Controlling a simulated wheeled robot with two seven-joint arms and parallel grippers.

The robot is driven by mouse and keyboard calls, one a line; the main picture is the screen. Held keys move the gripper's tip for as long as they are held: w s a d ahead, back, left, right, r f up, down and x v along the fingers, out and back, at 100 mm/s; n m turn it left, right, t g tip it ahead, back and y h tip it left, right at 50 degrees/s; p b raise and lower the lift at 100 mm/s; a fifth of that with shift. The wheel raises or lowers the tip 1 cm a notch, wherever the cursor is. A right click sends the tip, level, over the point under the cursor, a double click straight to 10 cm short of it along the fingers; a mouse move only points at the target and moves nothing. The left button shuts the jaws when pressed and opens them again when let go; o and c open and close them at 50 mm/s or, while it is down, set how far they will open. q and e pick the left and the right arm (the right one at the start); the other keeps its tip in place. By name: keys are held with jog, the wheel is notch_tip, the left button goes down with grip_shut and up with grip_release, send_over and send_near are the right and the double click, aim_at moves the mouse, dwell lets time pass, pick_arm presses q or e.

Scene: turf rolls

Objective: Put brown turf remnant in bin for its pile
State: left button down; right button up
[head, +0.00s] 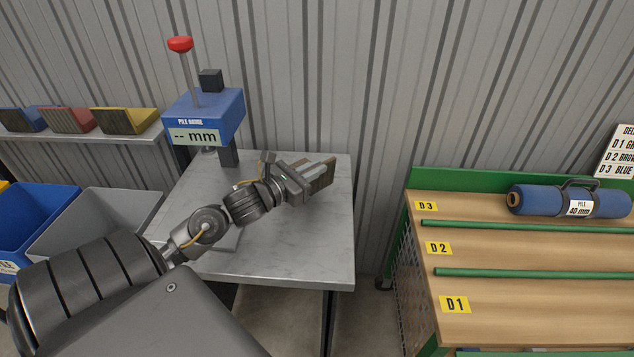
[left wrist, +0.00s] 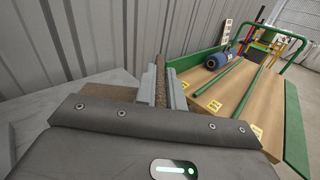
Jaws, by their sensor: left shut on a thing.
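My left gripper (head: 312,178) is above the right part of the grey metal table and shut on the brown turf remnant (head: 328,172). In the left wrist view the remnant (left wrist: 160,84) shows as a thin brown edge between the fingers. A blue bin (head: 38,208) and a grey bin (head: 75,240) stand at the left, apart from the gripper; my arm hides part of them. A yellow edge shows at the far left. The blue pile gauge (head: 205,115) has a display reading "-- mm". My right gripper is not in view.
The grey table (head: 290,255) is largely bare. A shelf behind the bins holds blue, red and yellow angled holders (head: 125,121). At the right, a wooden rack (head: 530,315) with green rails has lanes D1, D2 and D3; a blue turf roll (head: 540,200) marked 40 mm lies in D3.

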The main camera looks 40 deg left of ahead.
aim_at(317, 183)
pick_arm(q)
jog(key=shift+w+a+f, duration=0.1)
jog(key=shift+w+f, duration=0.2)
jog(key=shift+f, duration=0.25)
jog(key=shift+w+f, duration=0.25)
jog(key=shift+f, duration=0.3)
jog(key=shift+w+d+f+p, duration=0.1)
jog(key=shift+f+p, duration=0.05)
jog(key=shift+f, duration=0.6)
jog(key=shift+d+f+p, duration=0.1)
jog(key=shift+f+p, duration=0.05)
jog(key=shift+f, duration=0.6)
jog(key=c, duration=1.5)
grip_release()
